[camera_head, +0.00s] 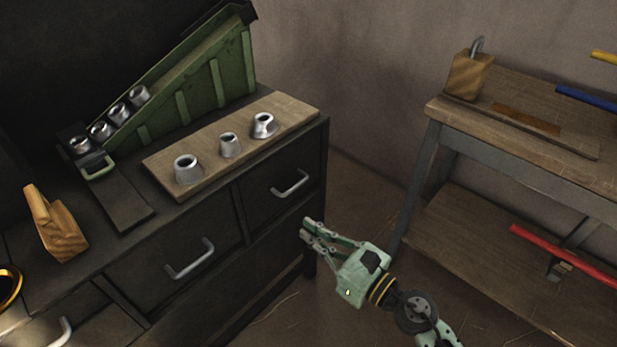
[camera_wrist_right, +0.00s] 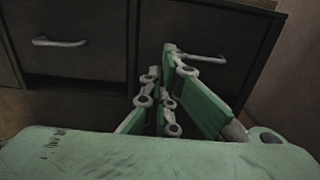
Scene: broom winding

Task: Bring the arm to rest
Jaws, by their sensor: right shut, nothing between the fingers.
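My right gripper (camera_head: 306,229) is pale green and hangs in the air in front of the dark cabinet, apart from it. Its fingers are shut with nothing between them. It also shows in the right wrist view (camera_wrist_right: 160,75), with the cabinet's drawers behind it. My right arm comes in from the bottom right of the head view. My left gripper does not show in either view.
The dark drawer cabinet (camera_head: 262,240) stands at left. On it are a wooden board (camera_head: 210,160) with three metal cups, a green sloped chute (camera_head: 185,90) with several more, and a wooden block (camera_head: 56,225). A workbench (camera_head: 520,120) stands at right. Floor between is free.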

